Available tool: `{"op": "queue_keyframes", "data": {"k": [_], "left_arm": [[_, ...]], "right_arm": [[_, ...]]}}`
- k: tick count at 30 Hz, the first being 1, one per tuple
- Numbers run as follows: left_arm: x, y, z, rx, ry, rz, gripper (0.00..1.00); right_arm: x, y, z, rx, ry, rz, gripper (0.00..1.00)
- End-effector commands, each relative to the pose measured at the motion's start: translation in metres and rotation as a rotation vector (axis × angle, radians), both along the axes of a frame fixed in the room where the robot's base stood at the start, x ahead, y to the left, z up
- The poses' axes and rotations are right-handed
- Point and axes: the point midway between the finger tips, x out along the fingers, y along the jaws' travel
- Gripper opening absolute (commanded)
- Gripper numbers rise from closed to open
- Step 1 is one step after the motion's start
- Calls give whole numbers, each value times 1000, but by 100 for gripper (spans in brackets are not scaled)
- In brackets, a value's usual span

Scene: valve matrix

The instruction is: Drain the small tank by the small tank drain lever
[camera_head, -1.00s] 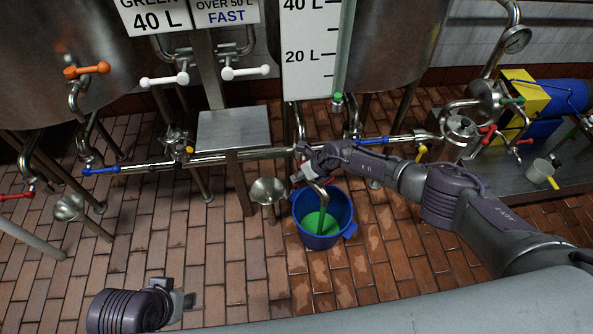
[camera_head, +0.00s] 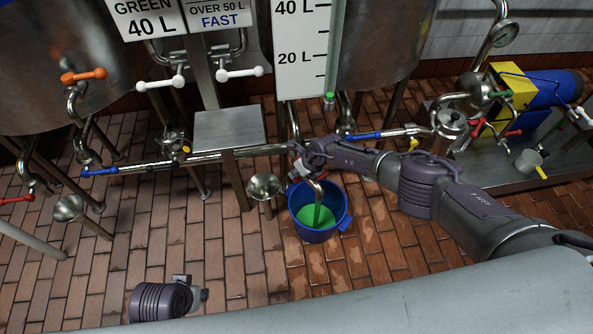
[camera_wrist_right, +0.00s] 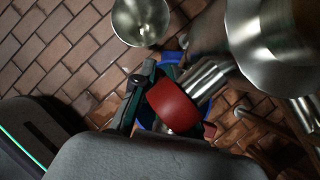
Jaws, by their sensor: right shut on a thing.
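My right gripper (camera_head: 299,166) is at the outlet pipe under the steel tank (camera_head: 385,45) with the litre scale. In the right wrist view it is shut on a red lever (camera_wrist_right: 172,104); the fingers (camera_wrist_right: 138,100) partly hide behind the lever and wrist. A spout (camera_head: 315,184) points down into a blue bucket (camera_head: 297,222) on the floor. A green stream runs from the spout into green liquid (camera_head: 322,217) in the bucket. My left gripper (camera_head: 200,295) hangs low at the left, away from the pipes; its fingers are too small to judge.
White levers (camera_head: 160,84), an orange lever (camera_head: 84,76) and blue levers (camera_head: 100,171) sit on the other pipes. A steel funnel (camera_head: 264,187) stands just left of the bucket. A yellow and blue pump (camera_head: 512,90) is at the right. The front floor is clear.

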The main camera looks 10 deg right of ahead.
Motion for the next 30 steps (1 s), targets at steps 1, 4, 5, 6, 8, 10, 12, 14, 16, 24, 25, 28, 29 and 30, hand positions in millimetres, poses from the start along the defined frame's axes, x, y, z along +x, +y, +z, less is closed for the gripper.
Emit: {"op": "queue_keyframes", "data": {"k": [1, 4, 5, 6, 8, 10, 12, 14, 16, 24, 25, 28, 29, 30], "left_arm": [[0, 0, 0, 0, 0, 0, 31], [0, 0, 0, 0, 0, 0, 31], [0, 0, 0, 0, 0, 0, 31], [0, 0, 0, 0, 0, 0, 31], [0, 0, 0, 0, 0, 0, 31], [0, 0, 0, 0, 0, 0, 31], [0, 0, 0, 0, 0, 0, 31], [0, 0, 0, 0, 0, 0, 31], [0, 0, 0, 0, 0, 0, 31], [0, 0, -1, 0, 0, 0, 31], [0, 0, -2, 0, 0, 0, 31], [0, 0, -11, 0, 0, 0, 31], [0, 0, -15, 0, 0, 0, 31], [0, 0, -22, 0, 0, 0, 31]], "right_arm": [[-5, 0, -5, -3, 12, 4, 0], [-5, 0, -5, -2, 11, 3, 24], [-5, 0, -5, -2, 11, 3, 29], [-5, 0, -5, -2, 10, 3, 35], [-4, 0, -4, -2, 8, 2, 39], [-3, 0, -3, -2, 7, 2, 39], [-2, -1, -3, -2, 5, 1, 39], [-2, -1, -2, -2, 5, 1, 39], [-2, -1, -2, -2, 3, 0, 39], [-1, -1, -2, 1, 2, 0, 39], [-1, -1, -2, 5, 1, -1, 39], [-1, 0, -5, 33, 2, -1, 39], [-1, 0, -6, 47, 0, -1, 39], [-1, 2, -7, 73, 1, 0, 39]]}}
